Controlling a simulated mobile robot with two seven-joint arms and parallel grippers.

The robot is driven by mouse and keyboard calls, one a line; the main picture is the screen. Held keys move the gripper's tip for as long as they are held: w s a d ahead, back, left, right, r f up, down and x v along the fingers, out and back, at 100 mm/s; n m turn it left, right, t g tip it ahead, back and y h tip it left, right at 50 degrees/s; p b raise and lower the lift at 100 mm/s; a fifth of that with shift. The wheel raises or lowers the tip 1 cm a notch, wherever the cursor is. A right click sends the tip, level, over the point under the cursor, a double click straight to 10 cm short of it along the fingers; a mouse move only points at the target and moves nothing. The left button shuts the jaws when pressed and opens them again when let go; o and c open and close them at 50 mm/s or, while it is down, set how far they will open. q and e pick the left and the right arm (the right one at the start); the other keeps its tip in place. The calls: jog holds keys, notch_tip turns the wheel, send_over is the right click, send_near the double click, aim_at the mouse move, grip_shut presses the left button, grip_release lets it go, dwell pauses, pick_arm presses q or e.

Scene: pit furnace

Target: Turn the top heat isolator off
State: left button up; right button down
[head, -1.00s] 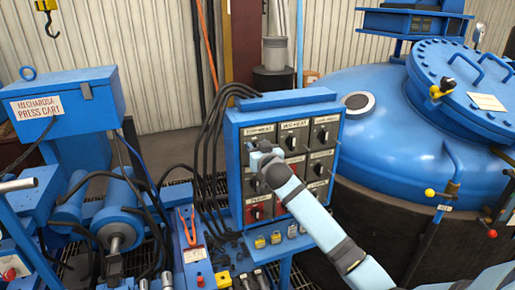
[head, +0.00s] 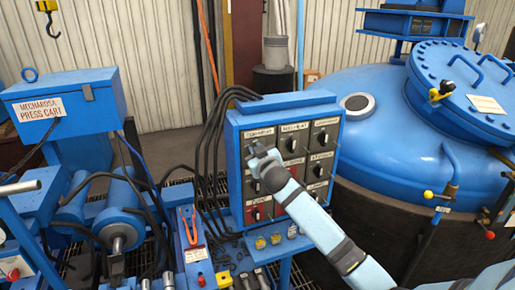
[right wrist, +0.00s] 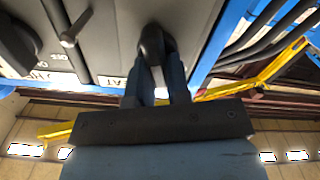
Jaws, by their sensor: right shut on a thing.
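The blue control box (head: 232,180) stands in the middle of the head view with several dark switch plates and black knobs. The plate labelled TOP-HEAT (head: 261,133) is at its top left. My right gripper (head: 259,152) is in front of that plate and covers its knob in the head view. In the right wrist view the gripper (right wrist: 154,68) is shut on the black top heat knob (right wrist: 151,42), with a finger on each side. The knob's exact angle is hard to read. My left gripper is in neither view.
The mid-heat knob (head: 292,145) is close to the right of my gripper. Black cables (head: 208,150) run down the box's left side. A blue press cart (head: 80,115) stands left, and a large blue furnace (head: 400,120) stands right.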

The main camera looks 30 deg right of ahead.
jog(key=n, duration=0.2)
jog(key=n+p, duration=0.1)
jog(key=shift+a+n, duration=0.2)
jog(key=shift+n, duration=0.2)
jog(key=n+p, duration=0.1)
jog(key=n, duration=0.2)
jog(key=shift+a+f+n+p, duration=0.15)
jog(key=shift+n+p, duration=0.25)
jog(key=n+p, duration=0.1)
jog(key=n, duration=0.2)
jog(key=shift+w+f, duration=0.1)
jog(key=shift+f, duration=0.1)
jog(key=shift+a+f+n+p, duration=0.15)
jog(key=shift+n+p, duration=0.15)
jog(key=shift+n, duration=0.6)
jog(key=shift+d+f+n+p, duration=0.1)
jog(key=shift+n+p, duration=0.15)
jog(key=shift+n, duration=0.65)
jog(key=c, duration=1.1)
grip_release()
